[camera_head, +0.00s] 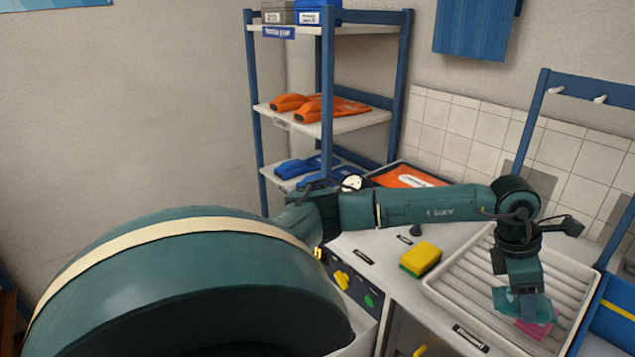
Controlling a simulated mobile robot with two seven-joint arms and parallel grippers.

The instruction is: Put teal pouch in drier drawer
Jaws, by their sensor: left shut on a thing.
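My left gripper (524,302) reaches in from the left and points down over the white ribbed tray (448,292) at the right. It is shut on the teal pouch (546,309), which shows on both sides of the fingers. The fingers hide the middle of the pouch. A pink item (535,329) shows just below it, over the tray; I cannot tell whether they touch. A drier drawer cannot be made out for certain. My right gripper is not in view.
A yellow and green sponge (420,259) lies on the worktop left of the tray. A panel with yellow and green knobs (357,288) is at the front. A blue bin (612,312) stands at the right edge. A shelf rack (328,125) with orange and blue items stands behind.

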